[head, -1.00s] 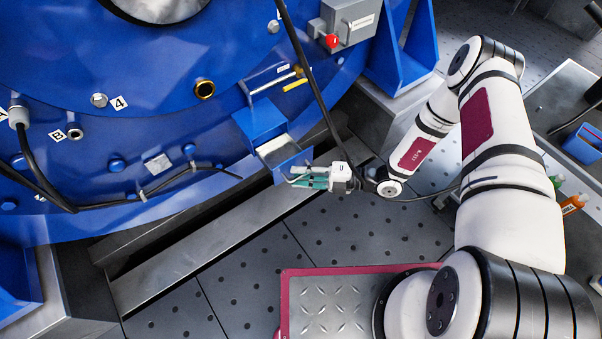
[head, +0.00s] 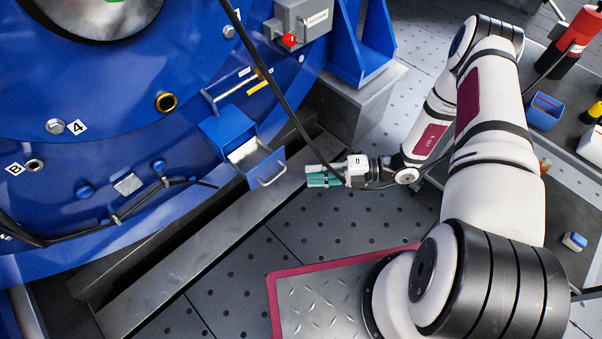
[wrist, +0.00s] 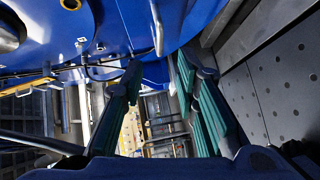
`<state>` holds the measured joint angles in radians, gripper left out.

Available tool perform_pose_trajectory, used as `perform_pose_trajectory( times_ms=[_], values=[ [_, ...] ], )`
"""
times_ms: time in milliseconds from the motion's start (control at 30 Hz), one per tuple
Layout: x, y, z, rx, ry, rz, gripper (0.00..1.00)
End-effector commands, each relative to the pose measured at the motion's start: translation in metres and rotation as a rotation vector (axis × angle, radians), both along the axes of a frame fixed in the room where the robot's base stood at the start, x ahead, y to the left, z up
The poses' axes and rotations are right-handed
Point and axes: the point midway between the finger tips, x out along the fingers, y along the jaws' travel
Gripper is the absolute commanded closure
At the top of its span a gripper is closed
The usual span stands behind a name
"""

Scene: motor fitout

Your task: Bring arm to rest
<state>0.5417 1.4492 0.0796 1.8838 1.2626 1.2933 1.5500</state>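My gripper (head: 325,177), with green-padded fingers, is empty and a short way right of the blue drawer box (head: 262,166) on the motor housing. The drawer's metal handle (head: 272,180) faces the gripper, and a gap shows between them. In the wrist view the two fingers (wrist: 158,68) are spread apart with nothing between them. My arm reaches in from the right, bent at the elbow. A black cable crosses the head view close to the gripper; I cannot tell whether they touch.
The blue motor housing (head: 110,170) fills the left. A grey switch box with a red button (head: 289,40) is above. A steel rail (head: 190,246) runs below the drawer. A bench with a blue bin (head: 544,112) and a red bottle (head: 577,38) stands right.

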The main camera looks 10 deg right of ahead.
Motion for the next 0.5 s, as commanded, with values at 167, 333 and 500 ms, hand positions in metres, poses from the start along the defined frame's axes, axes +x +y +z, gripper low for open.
perform_pose_trajectory(
  times_ms=[167,333,500],
  values=[
    [-0.0015,-0.0073,0.0011,0.0,0.0,0.001,0.72],
    [-0.0016,-0.0075,0.0011,0.0,0.0,0.001,0.72],
    [-0.0014,-0.0073,0.0011,0.0,0.0,0.001,0.72]
  ],
)
